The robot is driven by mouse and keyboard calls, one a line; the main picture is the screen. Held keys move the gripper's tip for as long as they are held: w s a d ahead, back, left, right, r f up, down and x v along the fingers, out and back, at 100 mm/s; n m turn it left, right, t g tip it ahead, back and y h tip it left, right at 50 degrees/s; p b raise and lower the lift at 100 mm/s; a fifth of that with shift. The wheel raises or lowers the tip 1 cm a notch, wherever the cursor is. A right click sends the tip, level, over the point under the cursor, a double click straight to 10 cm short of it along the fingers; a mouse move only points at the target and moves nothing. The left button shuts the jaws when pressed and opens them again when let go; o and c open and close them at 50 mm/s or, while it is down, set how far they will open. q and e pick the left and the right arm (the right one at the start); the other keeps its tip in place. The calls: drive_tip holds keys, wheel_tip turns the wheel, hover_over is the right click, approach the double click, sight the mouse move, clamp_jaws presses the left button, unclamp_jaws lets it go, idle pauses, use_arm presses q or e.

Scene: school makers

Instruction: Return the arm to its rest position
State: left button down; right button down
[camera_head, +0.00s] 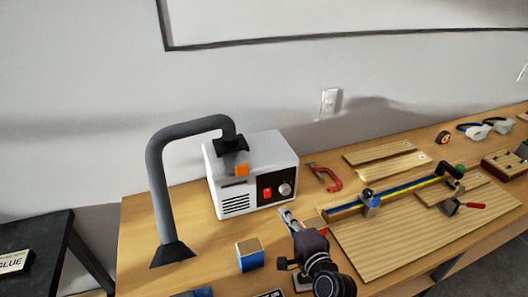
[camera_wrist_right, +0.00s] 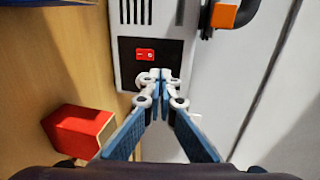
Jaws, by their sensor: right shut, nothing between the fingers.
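My right gripper (camera_head: 286,213) reaches up from the bottom of the head view, its fingers pointing at the front of a white fume extractor (camera_head: 270,152). In the right wrist view my right gripper (camera_wrist_right: 158,74) is shut, with its tips together and nothing between them. They overlap the extractor's dark panel (camera_wrist_right: 128,52), beside a red switch (camera_wrist_right: 146,55). The knob (camera_head: 285,189) shows in the head view but is hidden in the wrist view. I cannot tell whether the tips touch the extractor. My left gripper is not in view.
A grey hose (camera_head: 157,190) arches from the extractor to the left. A blue-sided block (camera_head: 250,262) stands left of my right arm; a red block (camera_wrist_right: 82,135) lies close to the gripper. A wooden board (camera_head: 400,240) with a clamp bar is on the right.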

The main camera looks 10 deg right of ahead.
drive_tip(key=s+f+n+g, duration=0.2)
drive_tip(key=s+n, duration=0.1)
drive_tip(key=s, duration=0.2)
drive_tip(key=s+f+n+g, duration=0.2)
drive_tip(key=s+n, duration=0.2)
drive_tip(key=s, duration=0.1)
drive_tip(key=s+f+n+g, duration=0.2)
drive_tip(key=s+f+n, duration=0.1)
drive_tip(key=s+n, duration=0.1)
drive_tip(key=shift+s+a+f+g, duration=0.1)
drive_tip(key=shift+s+a+g, duration=0.2)
drive_tip(key=shift+s, duration=0.2)
drive_tip(key=s+d+f+n+g+h, duration=0.1)
drive_tip(key=s+d+n+g, duration=0.2)
drive_tip(key=s, duration=0.6)
drive_tip(key=s+d+f+n+g+h, duration=0.1)
drive_tip(key=s+d+n+g+h, duration=0.2)
drive_tip(key=s, duration=0.5)
wheel_tip(320, 180, down, 28)
drive_tip(key=s+n+y+b, duration=0.1)
drive_tip(key=s, duration=0.1)
drive_tip(key=s+d+f+g, duration=0.1)
drive_tip(key=s+f, duration=0.7)
drive_tip(key=s+d+f+g+b, duration=0.1)
drive_tip(key=s+d+f, duration=0.1)
drive_tip(key=s+f, duration=0.6)
drive_tip(key=shift+s+d, duration=0.25)
drive_tip(key=shift+s, duration=0.2)
